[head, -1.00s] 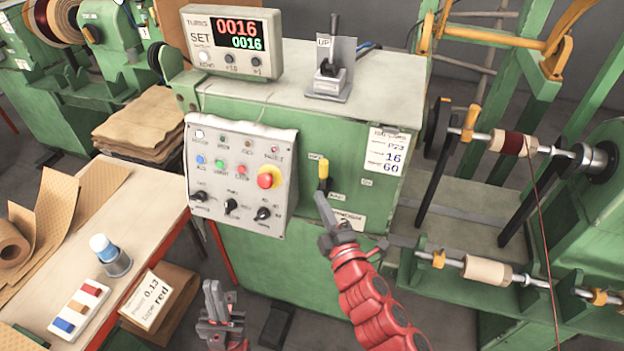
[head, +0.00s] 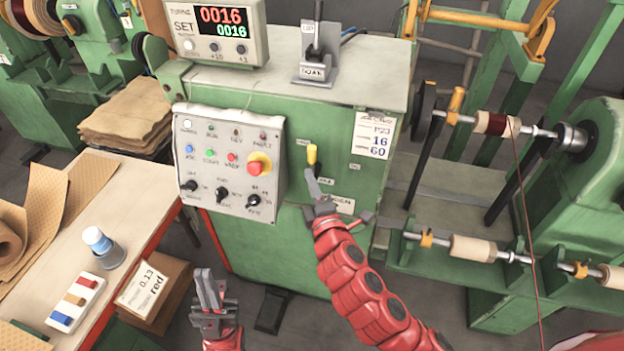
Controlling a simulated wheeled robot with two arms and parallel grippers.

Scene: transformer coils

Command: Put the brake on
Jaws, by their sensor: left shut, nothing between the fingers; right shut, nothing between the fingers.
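A small lever with a yellow grip (head: 312,154) stands upright on the front of the green machine (head: 262,112), with small labels above and below it. I cannot read the labels for certain. My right gripper (head: 315,188) is shut and empty, its fingertips at the lower end of the yellow grip. The fingers hide the lever's lower part, and I cannot tell whether they touch it. My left gripper (head: 207,293) is shut and empty, low in front of the machine and well away from the lever.
A control panel (head: 222,165) with a red stop button, lamps and knobs is left of the lever. An UP/DOWN lever (head: 318,45) and a counter display (head: 222,30) are on top. A coil winding shaft (head: 470,122) is at right, and a worktable (head: 130,205) at left.

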